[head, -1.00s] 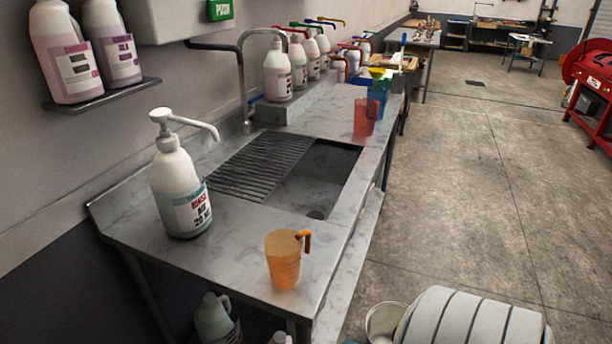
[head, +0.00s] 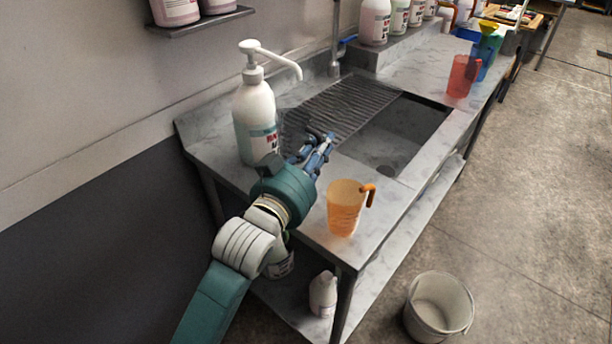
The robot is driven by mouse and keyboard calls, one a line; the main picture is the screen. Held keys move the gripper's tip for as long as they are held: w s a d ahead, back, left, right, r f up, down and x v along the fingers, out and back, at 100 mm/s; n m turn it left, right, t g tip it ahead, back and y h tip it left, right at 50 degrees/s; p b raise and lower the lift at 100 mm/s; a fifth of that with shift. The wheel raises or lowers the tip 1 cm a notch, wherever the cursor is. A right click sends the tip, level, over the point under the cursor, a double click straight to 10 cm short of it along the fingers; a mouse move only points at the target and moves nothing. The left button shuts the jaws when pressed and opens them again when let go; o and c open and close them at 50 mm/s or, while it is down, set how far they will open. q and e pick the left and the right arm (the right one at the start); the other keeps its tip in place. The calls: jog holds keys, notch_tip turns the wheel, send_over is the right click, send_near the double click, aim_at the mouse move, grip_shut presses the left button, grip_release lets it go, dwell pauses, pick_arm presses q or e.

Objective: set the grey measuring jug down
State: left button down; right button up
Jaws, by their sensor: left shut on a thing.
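My left gripper (head: 321,144) reaches over the steel sink bench (head: 232,176), at the near edge of the ribbed drainboard. It is shut on a dark grey thing, which I take to be the grey measuring jug (head: 294,128). The jug blends into the dark ribs behind it and its outline is hard to make out. I cannot tell whether its base touches the surface. My right gripper is not in view.
A white pump bottle (head: 255,120) stands close left of the gripper. An orange jug (head: 344,209) stands at the near right corner. The sink basin (head: 390,140) opens to the right. A red jug (head: 463,76) stands beyond. A bucket (head: 438,306) is on the floor.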

pick_arm(q)
jog(key=shift+h, duration=0.3)
jog(key=f, duration=0.2)
jog(key=w+d+f, duration=0.1)
jog(key=f, duration=0.5)
jog(key=shift+w+d+f, duration=0.2)
jog(key=shift+w+d, duration=0.1)
jog(key=shift+d, duration=0.1)
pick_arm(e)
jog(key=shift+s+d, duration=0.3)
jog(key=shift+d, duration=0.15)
pick_arm(q)
jog(key=shift+f, duration=0.15)
jog(key=c, duration=1.7)
grip_release()
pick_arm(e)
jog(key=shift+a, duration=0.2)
